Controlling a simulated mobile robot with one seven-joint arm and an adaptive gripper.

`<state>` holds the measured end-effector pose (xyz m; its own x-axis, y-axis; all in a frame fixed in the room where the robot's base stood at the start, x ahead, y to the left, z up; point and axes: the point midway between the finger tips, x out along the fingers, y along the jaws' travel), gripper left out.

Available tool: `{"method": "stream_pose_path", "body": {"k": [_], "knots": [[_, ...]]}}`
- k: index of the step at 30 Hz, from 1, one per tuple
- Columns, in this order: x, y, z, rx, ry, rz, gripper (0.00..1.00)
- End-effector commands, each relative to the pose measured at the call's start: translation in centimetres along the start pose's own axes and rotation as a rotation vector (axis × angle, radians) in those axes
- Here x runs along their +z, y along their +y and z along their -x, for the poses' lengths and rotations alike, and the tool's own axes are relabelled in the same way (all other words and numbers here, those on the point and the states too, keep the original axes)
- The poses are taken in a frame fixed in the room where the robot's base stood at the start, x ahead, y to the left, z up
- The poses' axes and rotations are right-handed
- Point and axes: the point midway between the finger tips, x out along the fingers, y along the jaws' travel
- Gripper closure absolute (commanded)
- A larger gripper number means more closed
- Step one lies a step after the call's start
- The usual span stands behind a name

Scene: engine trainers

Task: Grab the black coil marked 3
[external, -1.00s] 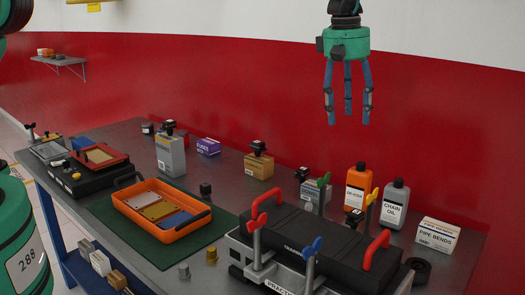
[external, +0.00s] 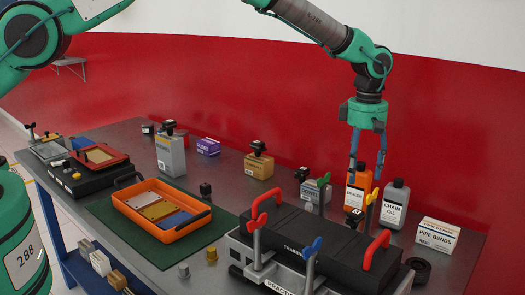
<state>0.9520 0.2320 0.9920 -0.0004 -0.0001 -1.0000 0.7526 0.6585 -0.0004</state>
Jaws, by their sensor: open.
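Several small black parts that look like coils stand about the bench: one (external: 259,147) on a tan box, one (external: 169,126) on a tall grey box, one (external: 302,173) by a shorter grey box, and one (external: 354,217) behind the engine cover, below the orange bottle. Their numbers are too small to read, so I cannot tell which is marked 3. My gripper (external: 366,178) points down with its fingers apart and empty. In the picture it overlaps the orange bottle (external: 356,192); I cannot tell its exact depth.
A grey chain oil bottle (external: 394,206) and a white pipe bends box (external: 437,236) stand at right. An orange tray (external: 135,215) sits on a green mat (external: 110,222).

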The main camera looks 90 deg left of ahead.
Motion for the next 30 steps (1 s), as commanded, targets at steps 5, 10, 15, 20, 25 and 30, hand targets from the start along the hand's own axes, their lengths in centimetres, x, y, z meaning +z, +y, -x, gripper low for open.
{"method": "stream_pose_path", "body": {"k": [5,10,15,20,25,30], "knots": [[0.0,0.0,0.0,0.0,0.0,-0.001,0.44],[0.0,0.0,-0.5,-0.001,0.0,-0.001,0.44],[0.0,-0.1,-2.2,-0.001,0.001,-0.002,0.44],[0.0,-0.1,-4.6,-0.002,0.001,-0.002,0.44],[0.0,-0.1,-7.0,-0.001,0.001,-0.002,0.44],[0.0,-0.1,-8.4,0.0,0.0,-0.002,0.44]]}}
